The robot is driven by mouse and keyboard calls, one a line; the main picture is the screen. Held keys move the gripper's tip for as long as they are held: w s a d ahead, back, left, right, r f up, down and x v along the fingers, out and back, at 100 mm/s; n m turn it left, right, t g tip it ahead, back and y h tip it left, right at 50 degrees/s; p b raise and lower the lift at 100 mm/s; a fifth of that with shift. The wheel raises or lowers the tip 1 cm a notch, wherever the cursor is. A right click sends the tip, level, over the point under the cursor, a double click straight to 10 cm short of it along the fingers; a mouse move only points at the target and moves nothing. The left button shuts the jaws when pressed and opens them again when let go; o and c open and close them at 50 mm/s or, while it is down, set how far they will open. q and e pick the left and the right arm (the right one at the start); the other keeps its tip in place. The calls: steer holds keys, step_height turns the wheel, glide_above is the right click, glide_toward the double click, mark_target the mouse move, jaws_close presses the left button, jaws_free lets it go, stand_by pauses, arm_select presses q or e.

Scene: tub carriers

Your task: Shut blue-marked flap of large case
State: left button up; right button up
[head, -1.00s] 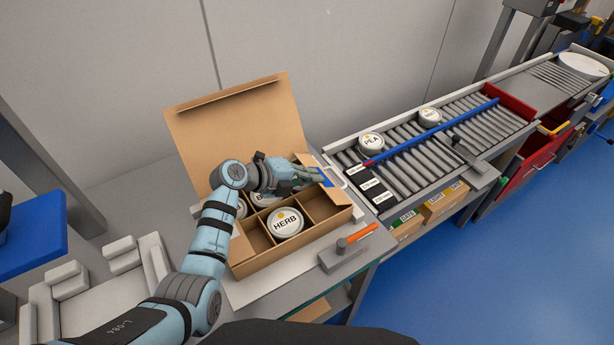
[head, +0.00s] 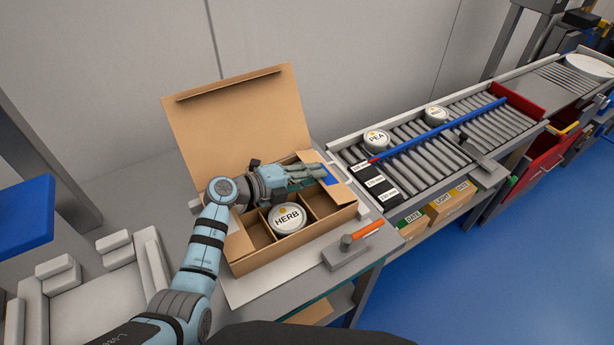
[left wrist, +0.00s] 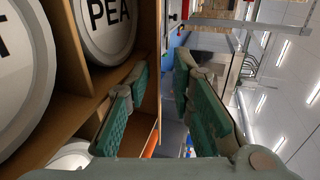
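The large case (head: 300,243) is an open cardboard box with dividers, its tall lid (head: 240,125) standing up at the back. The blue-marked flap (head: 345,190) is at its right end and leans inward over the case; I cannot tell whether it is fully down. My left gripper (head: 318,174) reaches across the case from the left, with its fingertips at the flap's blue mark (head: 331,180). In the left wrist view its two green fingers (left wrist: 160,100) are apart with nothing held between them. A white HERB tub (head: 287,217) sits in a front compartment. My right gripper is out of view.
The left end flap (head: 238,242) is folded inward. A grey block with an orange handle (head: 362,236) stands right of the case. A roller conveyor (head: 430,145) with white tubs runs to the back right. The left wrist view shows a PEA tub (left wrist: 108,25) close by.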

arm_select(q)
steer(key=v, duration=0.8)
